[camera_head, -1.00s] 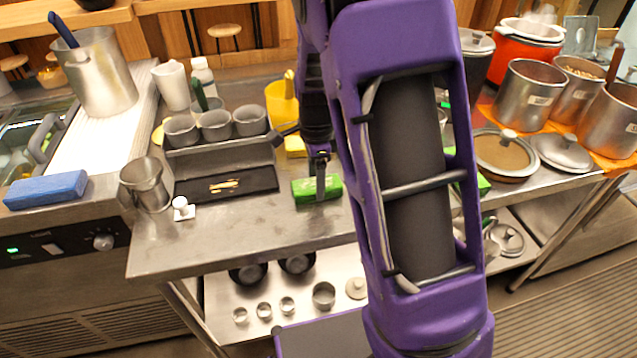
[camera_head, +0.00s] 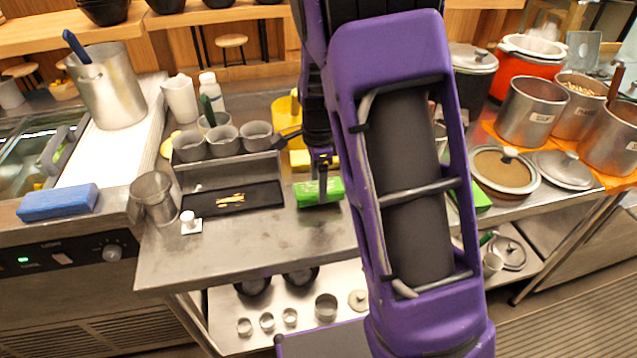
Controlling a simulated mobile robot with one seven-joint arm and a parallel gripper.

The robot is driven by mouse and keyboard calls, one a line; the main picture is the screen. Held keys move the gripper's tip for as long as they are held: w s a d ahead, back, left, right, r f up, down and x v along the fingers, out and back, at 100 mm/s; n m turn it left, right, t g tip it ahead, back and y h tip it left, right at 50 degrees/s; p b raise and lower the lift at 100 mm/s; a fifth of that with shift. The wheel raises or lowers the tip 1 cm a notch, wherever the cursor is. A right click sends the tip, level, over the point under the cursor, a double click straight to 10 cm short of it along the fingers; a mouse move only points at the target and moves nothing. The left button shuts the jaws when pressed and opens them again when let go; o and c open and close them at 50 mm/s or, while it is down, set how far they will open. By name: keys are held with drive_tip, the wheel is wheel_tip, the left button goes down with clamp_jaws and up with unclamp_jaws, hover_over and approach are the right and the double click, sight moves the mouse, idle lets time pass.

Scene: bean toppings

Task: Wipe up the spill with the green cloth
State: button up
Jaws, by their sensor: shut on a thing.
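The green cloth (camera_head: 312,194) is a small, block-like green piece on or just over the steel counter, right of a black tray. My gripper (camera_head: 322,178) points down from above and is shut on it. Whether the cloth presses on the counter is hard to tell. Small yellow-brown streaks (camera_head: 231,199) lie on the black tray (camera_head: 262,201); I cannot tell if they are the spill. No other spill shows clearly, and my arm hides part of the counter. Another green piece (camera_head: 481,198) shows right of my arm.
Grey cups (camera_head: 224,141) stand in a rack behind the tray, with a yellow container (camera_head: 286,118) beside them. A metal pitcher (camera_head: 155,198) and a white shaker (camera_head: 188,220) stand left. Pots (camera_head: 531,112) and lids crowd the right. The counter's front strip (camera_head: 250,248) is clear.

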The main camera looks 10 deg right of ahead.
drive_tip(key=shift+r+p, duration=1.9)
drive_tip(key=shift+r, duration=1)
